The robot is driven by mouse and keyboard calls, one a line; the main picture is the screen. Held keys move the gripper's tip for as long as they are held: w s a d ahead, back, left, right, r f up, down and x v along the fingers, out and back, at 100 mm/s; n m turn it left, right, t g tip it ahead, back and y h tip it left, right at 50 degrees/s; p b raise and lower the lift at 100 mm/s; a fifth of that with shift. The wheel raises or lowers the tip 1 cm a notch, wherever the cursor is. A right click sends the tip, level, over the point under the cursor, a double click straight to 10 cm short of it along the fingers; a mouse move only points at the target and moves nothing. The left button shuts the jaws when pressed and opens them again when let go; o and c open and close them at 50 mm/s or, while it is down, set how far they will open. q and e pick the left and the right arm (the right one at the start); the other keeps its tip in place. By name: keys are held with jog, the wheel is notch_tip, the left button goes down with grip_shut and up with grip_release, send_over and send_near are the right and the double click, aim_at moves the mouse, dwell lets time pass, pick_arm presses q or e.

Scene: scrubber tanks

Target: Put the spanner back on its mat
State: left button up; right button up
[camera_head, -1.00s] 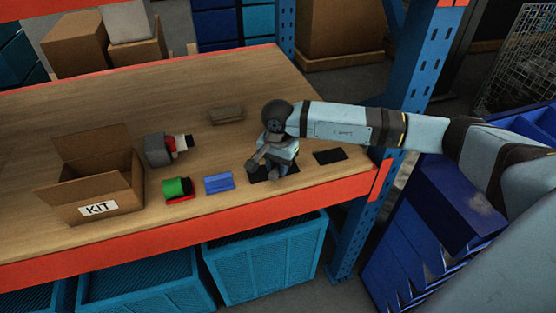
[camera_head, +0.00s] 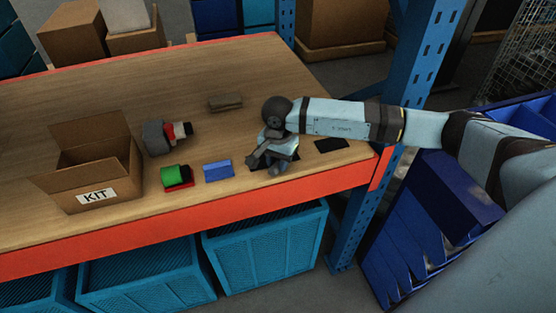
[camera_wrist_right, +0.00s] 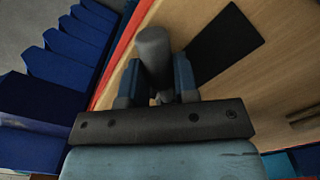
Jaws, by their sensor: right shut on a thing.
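A black mat (camera_wrist_right: 226,45) lies bare to the right of the fingers there. My left gripper is not in view.
A blue block (camera_head: 218,169) and a green roll on a red base (camera_head: 176,177) lie left of the gripper. Farther left are a grey and red part (camera_head: 163,138) and an open KIT box (camera_head: 95,178). A brown block (camera_head: 225,102) lies behind. Blue bins stand right of the table.

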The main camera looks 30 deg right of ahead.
jog(key=shift+f+b, duration=0.3)
jog(key=shift+f, duration=0.1)
jog(key=o, duration=1.1)
jog(key=shift+r, duration=0.1)
jog(key=shift+c, duration=0.2)
